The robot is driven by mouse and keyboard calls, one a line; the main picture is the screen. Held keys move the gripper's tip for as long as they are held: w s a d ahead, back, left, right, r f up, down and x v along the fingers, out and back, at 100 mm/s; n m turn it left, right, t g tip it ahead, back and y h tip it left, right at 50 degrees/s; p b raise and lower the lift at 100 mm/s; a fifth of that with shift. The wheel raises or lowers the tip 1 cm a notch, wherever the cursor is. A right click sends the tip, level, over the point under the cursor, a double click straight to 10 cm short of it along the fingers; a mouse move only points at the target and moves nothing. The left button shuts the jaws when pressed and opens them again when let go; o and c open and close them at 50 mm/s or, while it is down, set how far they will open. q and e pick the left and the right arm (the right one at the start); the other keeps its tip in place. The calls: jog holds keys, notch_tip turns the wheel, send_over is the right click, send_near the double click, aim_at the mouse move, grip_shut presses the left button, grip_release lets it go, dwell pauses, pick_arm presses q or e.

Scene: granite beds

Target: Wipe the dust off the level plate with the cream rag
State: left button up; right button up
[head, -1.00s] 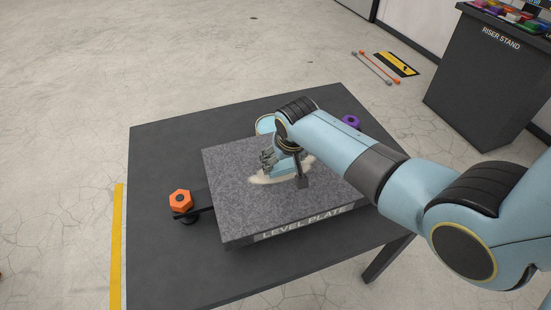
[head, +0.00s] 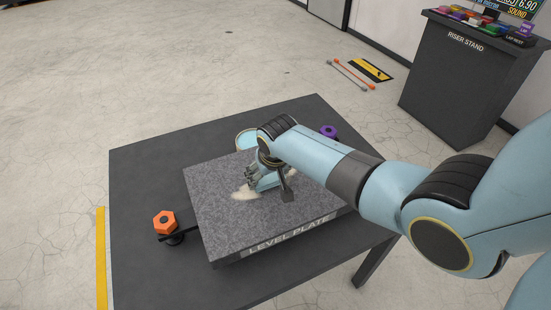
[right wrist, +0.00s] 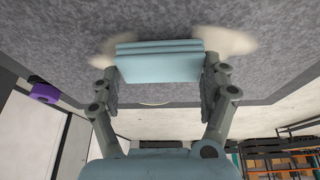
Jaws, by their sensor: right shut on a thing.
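The level plate (head: 215,215) is a speckled grey granite slab with its name on the front edge. Cream dust (head: 243,193) lies in a smear near its middle, partly hidden by my right arm. In the right wrist view, the dust (right wrist: 225,40) shows on both sides of the held pad. My right gripper (head: 257,179) is low over the plate, shut on a folded cloth-like pad (right wrist: 160,62). This pad looks light blue, not cream, and is at or very near the plate's surface; contact cannot be told. No other rag shows. My left gripper is out of view.
The plate lies on a dark table (head: 140,190). An orange hex knob (head: 165,222) stands at its left, a purple one (head: 328,131) behind it. A light-blue round thing (head: 244,140) is partly hidden behind my arm. The riser stand (head: 450,90) is at right.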

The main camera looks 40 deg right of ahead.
jog(key=shift+w+a, duration=0.25)
jog(key=shift+a, duration=0.75)
jog(key=shift+w+a, duration=0.25)
jog(key=shift+a, duration=0.75)
jog(key=shift+w+a+f, duration=0.1)
jog(key=shift+w+a, duration=0.1)
jog(key=shift+a, duration=0.6)
jog(key=shift+w+a, duration=0.15)
jog(key=shift+a, duration=0.65)
jog(key=shift+s+d+p, duration=0.2)
jog(key=shift+d+p, duration=0.15)
jog(key=shift+d, duration=0.5)
jog(key=shift+s+d+p, duration=0.15)
jog(key=shift+d+p, duration=0.15)
jog(key=shift+d, duration=0.5)
jog(key=shift+s+d+p, duration=0.2)
jog(key=shift+s+d, duration=0.1)
jog(key=shift+d, duration=0.6)
jog(key=shift+s+d+p, duration=0.2)
jog(key=shift+s+d, duration=0.05)
jog(key=shift+d, duration=0.6)
jog(key=shift+s+d+p, duration=0.2)
jog(key=shift+d, duration=0.6)
jog(key=shift+s+d+p, duration=0.15)
jog(key=shift+d+p, duration=0.05)
jog(key=shift+d, duration=0.6)
jog(key=shift+w+a+r+p, duration=0.1)
jog(key=shift+r+p, duration=0.9)
jog(key=shift+r, duration=0.05)
